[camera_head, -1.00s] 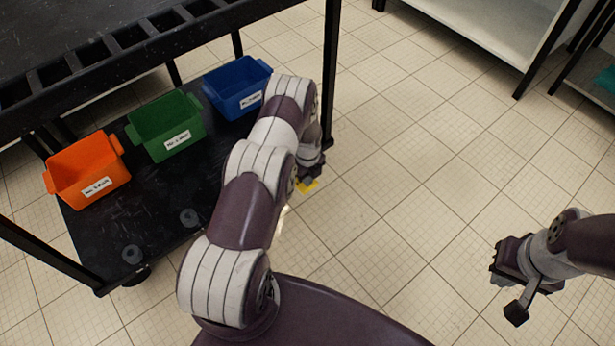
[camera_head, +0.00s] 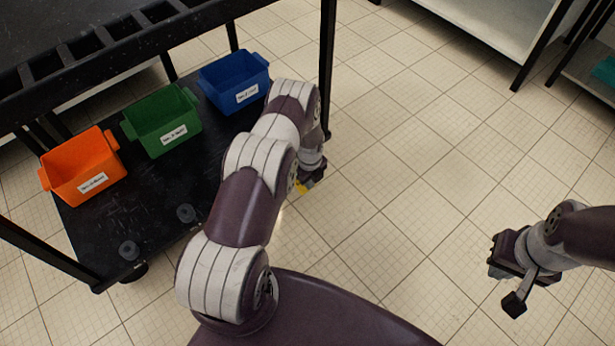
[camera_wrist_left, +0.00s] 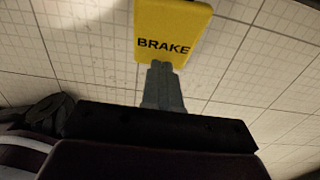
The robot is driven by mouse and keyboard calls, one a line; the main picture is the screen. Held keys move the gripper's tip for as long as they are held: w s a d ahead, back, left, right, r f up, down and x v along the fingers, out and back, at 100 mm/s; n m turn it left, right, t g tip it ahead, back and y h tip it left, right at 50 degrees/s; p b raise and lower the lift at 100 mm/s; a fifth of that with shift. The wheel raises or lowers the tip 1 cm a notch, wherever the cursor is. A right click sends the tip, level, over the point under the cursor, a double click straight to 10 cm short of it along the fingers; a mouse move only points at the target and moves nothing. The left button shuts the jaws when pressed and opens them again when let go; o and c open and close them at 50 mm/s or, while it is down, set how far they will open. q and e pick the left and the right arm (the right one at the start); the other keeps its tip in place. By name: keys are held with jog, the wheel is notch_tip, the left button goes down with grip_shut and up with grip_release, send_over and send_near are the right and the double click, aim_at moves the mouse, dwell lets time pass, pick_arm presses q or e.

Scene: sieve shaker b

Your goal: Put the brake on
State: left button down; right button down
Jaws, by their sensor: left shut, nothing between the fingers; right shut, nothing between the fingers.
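The yellow brake pedal (camera_wrist_left: 172,30) carries the word BRAKE and shows at the top of the left wrist view. In the head view only a small yellow bit of it (camera_head: 300,187) shows beside my left gripper (camera_head: 312,182), low by the cart's corner post. In the left wrist view my left gripper (camera_wrist_left: 163,75) has its fingers together, with the tips at the lower edge of the pedal. I cannot tell whether they touch it. My right gripper (camera_head: 508,270) is shut and empty, over the floor at the right.
The black cart (camera_head: 110,215) has orange (camera_head: 85,165), green (camera_head: 162,118) and blue (camera_head: 234,82) bins on its lower shelf. A dark post (camera_head: 328,70) stands close to my left arm. A white shelf unit (camera_head: 490,30) is at the back right. The tiled floor between is clear.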

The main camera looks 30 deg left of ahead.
pick_arm(q)
jog(key=shift+s+d+f+b, duration=0.1)
jog(key=shift+d+f+b, duration=0.2)
jog(key=shift+f, duration=0.5)
pick_arm(e)
jog(key=shift+f, duration=0.5)
pick_arm(q)
jog(key=shift+s+f, duration=0.15)
pick_arm(e)
jog(key=shift+s+f, duration=0.1)
